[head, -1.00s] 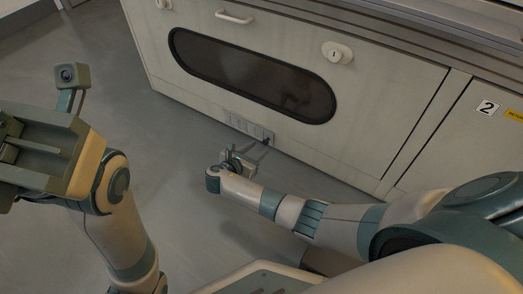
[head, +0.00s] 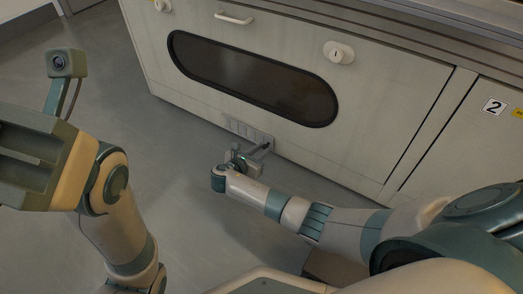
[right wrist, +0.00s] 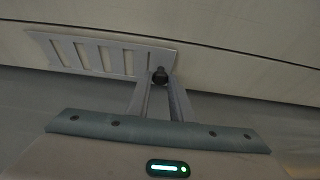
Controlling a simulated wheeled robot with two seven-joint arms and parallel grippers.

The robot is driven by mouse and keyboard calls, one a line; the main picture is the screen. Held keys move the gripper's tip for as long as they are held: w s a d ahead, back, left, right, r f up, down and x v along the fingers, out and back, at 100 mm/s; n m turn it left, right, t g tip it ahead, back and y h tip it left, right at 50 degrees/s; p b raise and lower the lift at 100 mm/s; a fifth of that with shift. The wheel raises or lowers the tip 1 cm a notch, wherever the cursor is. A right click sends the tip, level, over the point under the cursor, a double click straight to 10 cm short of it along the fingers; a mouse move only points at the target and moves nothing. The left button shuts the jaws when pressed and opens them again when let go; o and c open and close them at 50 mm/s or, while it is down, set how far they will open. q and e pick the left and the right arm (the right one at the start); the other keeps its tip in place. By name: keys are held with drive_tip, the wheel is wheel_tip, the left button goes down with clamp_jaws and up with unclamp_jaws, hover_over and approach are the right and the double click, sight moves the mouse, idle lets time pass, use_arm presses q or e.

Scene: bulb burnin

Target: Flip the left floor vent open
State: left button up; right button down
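The left floor vent is a grey slotted plate (head: 240,129) low on the cabinet front, just above the floor. It also shows in the right wrist view (right wrist: 98,54), lying flat against the panel. A small dark knob (right wrist: 160,75) sits at its right end. My right gripper (head: 266,147) reaches it; in the right wrist view its fingertips (right wrist: 160,82) lie at either side of the knob. Whether they press on it is too small to tell. My left gripper's body (head: 42,160) is at the left edge of the head view, with its fingers out of sight.
The cabinet front (head: 375,110) rises right behind the vent, with a dark oval window (head: 255,80), a handle (head: 233,18) and a round white latch (head: 338,52) above. The grey floor (head: 180,190) is clear.

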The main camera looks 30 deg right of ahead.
drive_tip(key=shift+w+a+r, duration=0.1)
drive_tip(key=shift+w+a, duration=0.3)
drive_tip(key=shift+w, duration=0.3)
drive_tip(key=shift+w+a, duration=0.2)
drive_tip(key=shift+w, duration=0.2)
drive_tip(key=c, duration=1.6)
unclamp_jaws()
drive_tip(key=shift+w+a, duration=0.1)
drive_tip(key=shift+p, duration=0.35)
